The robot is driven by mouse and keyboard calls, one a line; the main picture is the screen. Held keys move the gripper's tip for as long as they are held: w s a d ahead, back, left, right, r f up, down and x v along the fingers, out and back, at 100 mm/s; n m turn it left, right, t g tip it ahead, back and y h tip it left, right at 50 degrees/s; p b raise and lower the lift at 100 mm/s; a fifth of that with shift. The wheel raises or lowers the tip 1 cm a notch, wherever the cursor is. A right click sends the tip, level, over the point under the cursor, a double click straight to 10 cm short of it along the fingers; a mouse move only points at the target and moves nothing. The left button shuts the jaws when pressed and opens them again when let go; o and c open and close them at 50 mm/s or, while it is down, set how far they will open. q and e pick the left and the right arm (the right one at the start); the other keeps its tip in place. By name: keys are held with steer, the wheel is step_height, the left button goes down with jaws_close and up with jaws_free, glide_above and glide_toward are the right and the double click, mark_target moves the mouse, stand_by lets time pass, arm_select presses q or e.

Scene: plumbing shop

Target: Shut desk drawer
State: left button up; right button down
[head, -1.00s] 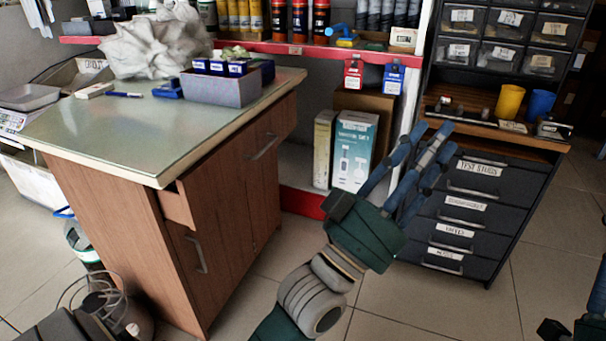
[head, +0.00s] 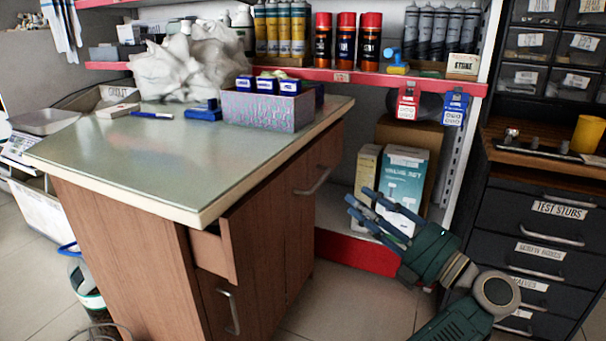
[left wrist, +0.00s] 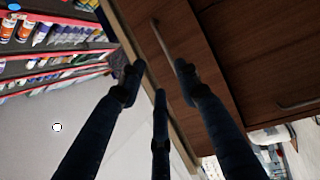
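The desk (head: 130,250) stands at left with a pale green top. Its wooden desk drawer (head: 212,253) is partly pulled out, with its side showing past the cabinet edge. The drawer's front carries a metal handle (head: 313,182). My left gripper (head: 358,203) is open and empty, to the right of the drawer front, fingers pointing left toward the desk. In the left wrist view the spread fingers (left wrist: 158,80) show against the wooden front, with a handle (left wrist: 165,42) just beyond them. I cannot tell whether they touch it. My right gripper is not in view.
A cupboard handle (head: 230,312) sticks out below the drawer. A grey box (head: 268,110) and a crumpled white bag (head: 185,68) are on the desktop. Cartons (head: 402,185) stand behind my gripper. A dark drawer cabinet (head: 540,235) stands at right. Floor is free before the desk.

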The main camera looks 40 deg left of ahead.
mark_target(322, 179)
arm_select(q)
steer(key=x, duration=0.7)
steer(key=f+x, duration=0.1)
steer(key=x, duration=0.2)
steer(key=shift+w+a, duration=0.2)
steer(key=shift+a, duration=0.2)
jaws_close()
